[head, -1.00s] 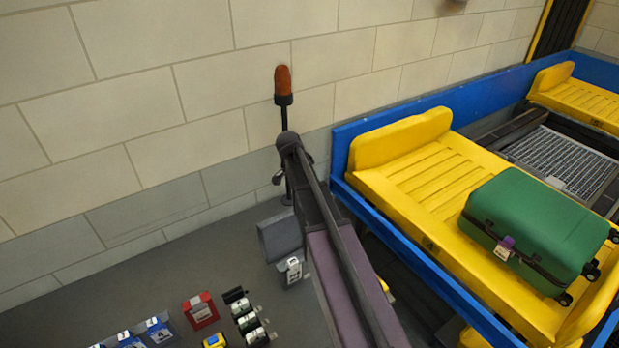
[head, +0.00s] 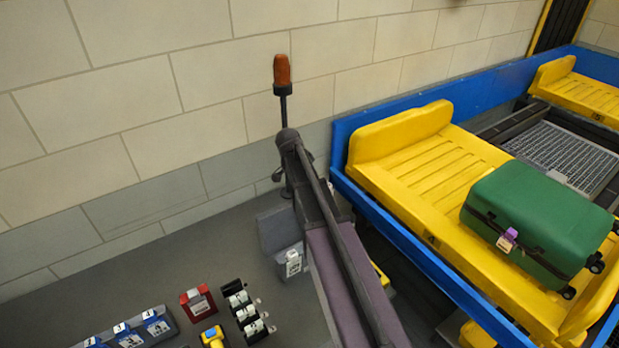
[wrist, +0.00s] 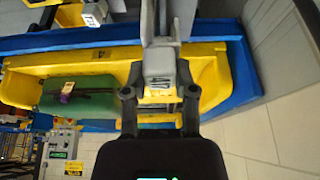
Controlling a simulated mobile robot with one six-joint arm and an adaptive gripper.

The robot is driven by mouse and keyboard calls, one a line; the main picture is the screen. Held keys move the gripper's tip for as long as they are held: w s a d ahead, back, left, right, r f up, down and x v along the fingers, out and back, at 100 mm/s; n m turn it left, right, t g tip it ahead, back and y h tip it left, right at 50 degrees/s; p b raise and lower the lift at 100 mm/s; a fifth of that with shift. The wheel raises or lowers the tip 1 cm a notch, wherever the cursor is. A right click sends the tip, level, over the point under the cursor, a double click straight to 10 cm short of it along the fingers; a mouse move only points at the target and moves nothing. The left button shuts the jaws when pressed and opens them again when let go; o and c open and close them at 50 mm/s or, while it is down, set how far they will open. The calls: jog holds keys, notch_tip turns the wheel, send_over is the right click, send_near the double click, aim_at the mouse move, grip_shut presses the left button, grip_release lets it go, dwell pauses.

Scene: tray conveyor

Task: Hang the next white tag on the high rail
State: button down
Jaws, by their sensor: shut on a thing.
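In the wrist view my gripper (wrist: 160,100) has its two dark fingers closed in on a small pale grey-white piece with dark marks (wrist: 160,80). This piece looks like a tag, but it is too small to read. A grey upright part lies just beyond it, and I cannot tell whether they touch. The head view does not show my gripper; my arm crosses its lower middle. There, a white tag with print (head: 292,262) sits at the front of a grey box (head: 280,228). I cannot make out the high rail for certain.
A green suitcase (head: 540,215) with a purple-and-white tag lies on a yellow tray (head: 420,180) inside a blue conveyor wall (head: 470,95). An orange-topped post (head: 282,75) stands near the wall.

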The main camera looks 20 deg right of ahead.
notch_tip(320, 180, down, 7)
jog(key=b, duration=0.6)
jog(key=shift+r, duration=0.2)
dwell(0.5)
jog(key=shift+c, duration=1.7)
grip_release()
jog(key=shift+r, duration=0.15)
